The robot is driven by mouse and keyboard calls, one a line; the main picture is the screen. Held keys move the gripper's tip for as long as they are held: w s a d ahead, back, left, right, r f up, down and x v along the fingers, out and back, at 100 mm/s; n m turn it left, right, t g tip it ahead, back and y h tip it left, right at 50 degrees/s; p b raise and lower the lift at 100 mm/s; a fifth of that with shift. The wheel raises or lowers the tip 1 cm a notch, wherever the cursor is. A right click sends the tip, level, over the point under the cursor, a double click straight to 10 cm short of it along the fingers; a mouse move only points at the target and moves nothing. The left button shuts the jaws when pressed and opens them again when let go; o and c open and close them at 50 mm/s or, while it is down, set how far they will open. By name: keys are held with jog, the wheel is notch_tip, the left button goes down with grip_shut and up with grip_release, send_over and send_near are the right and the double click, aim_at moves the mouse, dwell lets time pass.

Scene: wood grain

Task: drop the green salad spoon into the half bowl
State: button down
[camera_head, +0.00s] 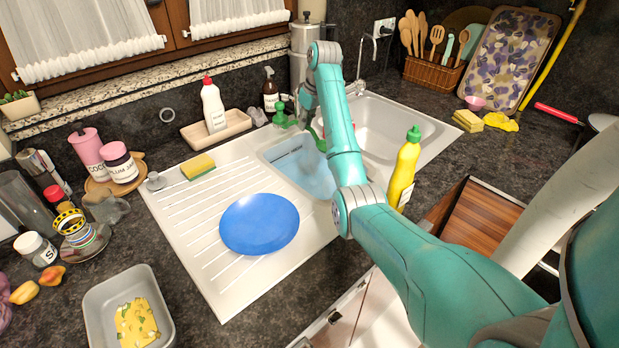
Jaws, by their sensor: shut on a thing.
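My gripper (307,119) hangs at the end of my teal arm, over the back of the sink. It is shut on a green thing, which I take to be the green salad spoon (319,142). The spoon shows as a small green curve just below the gripper; the rest is hidden by my arm and gripper. The half bowl (288,172) is the small left basin of the sink, with a pale blue bottom. My gripper and the spoon are above its back right edge, and my forearm covers its right side.
A larger basin (405,125) is to the right. A blue plate (259,224) and a sponge (198,167) lie on the drainboard. A dark green object (281,113) stands behind the half bowl. A yellow bottle (404,170) stands right of my arm.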

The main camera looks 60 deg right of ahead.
notch_tip(320, 180, down, 6)
dwell(0.6)
jog(key=c, duration=1.2)
grip_release()
jog(key=shift+o, duration=0.5)
jog(key=shift+r, duration=0.15)
